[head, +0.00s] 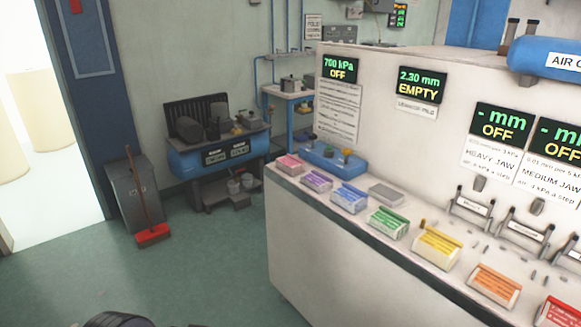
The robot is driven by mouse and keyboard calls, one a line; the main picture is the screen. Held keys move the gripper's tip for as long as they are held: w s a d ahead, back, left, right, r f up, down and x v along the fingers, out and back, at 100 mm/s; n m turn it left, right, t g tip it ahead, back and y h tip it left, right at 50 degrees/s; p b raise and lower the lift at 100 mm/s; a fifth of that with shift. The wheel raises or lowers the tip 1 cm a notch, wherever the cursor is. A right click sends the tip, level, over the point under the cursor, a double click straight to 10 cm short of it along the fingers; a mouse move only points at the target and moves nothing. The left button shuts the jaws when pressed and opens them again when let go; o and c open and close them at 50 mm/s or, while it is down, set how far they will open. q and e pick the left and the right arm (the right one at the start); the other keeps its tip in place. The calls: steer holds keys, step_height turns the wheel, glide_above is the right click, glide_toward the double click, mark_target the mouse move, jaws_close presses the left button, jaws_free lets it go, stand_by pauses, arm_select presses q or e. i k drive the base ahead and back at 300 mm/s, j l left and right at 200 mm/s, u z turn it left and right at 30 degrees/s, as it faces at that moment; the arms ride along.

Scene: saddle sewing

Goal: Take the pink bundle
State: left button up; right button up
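The pink bundle (290,164) lies at the far left end of the long white bench, at the end of a row of coloured bundles. The purple bundle (316,181) is beside it, nearer to me. The pink bundle looks small and flat from here, and nothing covers it. Neither of my grippers shows. Only a dark rounded shape, likely part of me, shows at the bottom edge on the left.
The row goes on with blue (350,198), green (387,222), yellow (436,246), orange (494,285) and red bundles. A blue tray (331,160) with knobs stands behind the pink one. A broom (153,234) leans at a grey bin. The green floor (200,270) is clear.

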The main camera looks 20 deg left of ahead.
mark_target(289, 165)
steer(key=u, duration=0.25)
steer(key=i+j+u, duration=0.2)
steer(key=i+u, duration=0.25)
steer(key=i+j+u, duration=0.1)
steer(key=i+u, duration=0.4)
steer(key=i, duration=0.6)
steer(key=i+l, duration=0.15)
steer(key=i, duration=0.5)
steer(key=u, duration=0.05)
